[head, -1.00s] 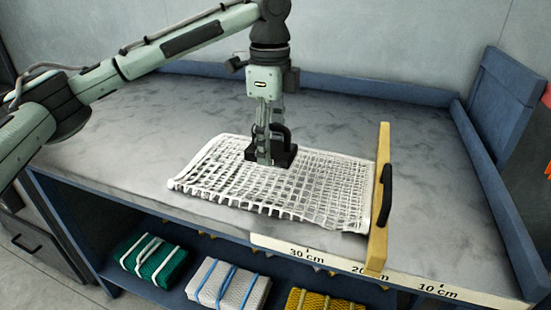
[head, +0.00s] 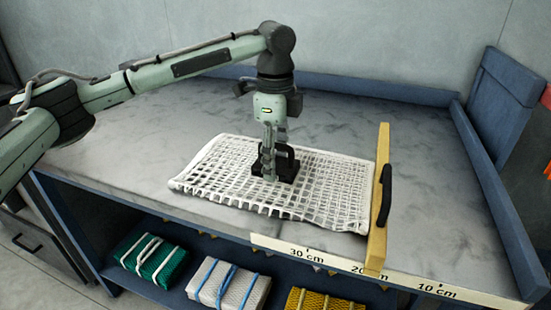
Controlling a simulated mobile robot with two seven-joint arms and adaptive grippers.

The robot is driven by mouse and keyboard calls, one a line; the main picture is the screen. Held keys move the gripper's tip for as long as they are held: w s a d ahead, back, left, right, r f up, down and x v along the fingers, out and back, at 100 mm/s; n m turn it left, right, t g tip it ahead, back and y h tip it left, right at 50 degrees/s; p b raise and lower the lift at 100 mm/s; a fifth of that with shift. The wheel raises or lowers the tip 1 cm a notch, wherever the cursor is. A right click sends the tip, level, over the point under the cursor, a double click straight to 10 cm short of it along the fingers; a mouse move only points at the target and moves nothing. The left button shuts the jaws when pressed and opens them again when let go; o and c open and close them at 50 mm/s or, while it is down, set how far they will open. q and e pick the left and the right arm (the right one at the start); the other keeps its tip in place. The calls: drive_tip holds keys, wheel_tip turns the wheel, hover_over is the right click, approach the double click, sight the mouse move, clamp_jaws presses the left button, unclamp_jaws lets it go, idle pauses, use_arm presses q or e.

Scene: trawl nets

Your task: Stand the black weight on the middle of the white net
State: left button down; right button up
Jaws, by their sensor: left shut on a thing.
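The white net (head: 325,193) lies flat on the grey tabletop, its right edge against the wooden bar. The black weight (head: 287,172), a block with a loop handle on top, is upright at about the middle of the net. The fingers hide part of the handle. My right gripper is not in view.
A wooden bar (head: 382,180) with a black handle stands along the net's right side. A ruler strip (head: 330,258) runs along the front edge. Blue rims (head: 400,92) border the back and right. Bundled green, white and yellow nets (head: 228,284) lie on the shelf below.

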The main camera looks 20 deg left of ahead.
use_arm(q)
drive_tip(key=shift+s+f, duration=0.2)
drive_tip(key=shift+f, duration=0.5)
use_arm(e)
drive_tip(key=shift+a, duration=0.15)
use_arm(q)
drive_tip(key=c, duration=1)
unclamp_jaws()
drive_tip(key=shift+f, duration=0.15)
drive_tip(key=shift+c, duration=0.2)
drive_tip(key=o, duration=0.4)
drive_tip(key=shift+w, duration=0.1)
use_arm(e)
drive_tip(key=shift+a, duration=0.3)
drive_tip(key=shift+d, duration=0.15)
use_arm(q)
drive_tip(key=shift+r, duration=0.4)
wheel_tip(320, 180, up, 12)
drive_tip(key=shift+w, duration=0.1)
drive_tip(key=shift+r, duration=0.4)
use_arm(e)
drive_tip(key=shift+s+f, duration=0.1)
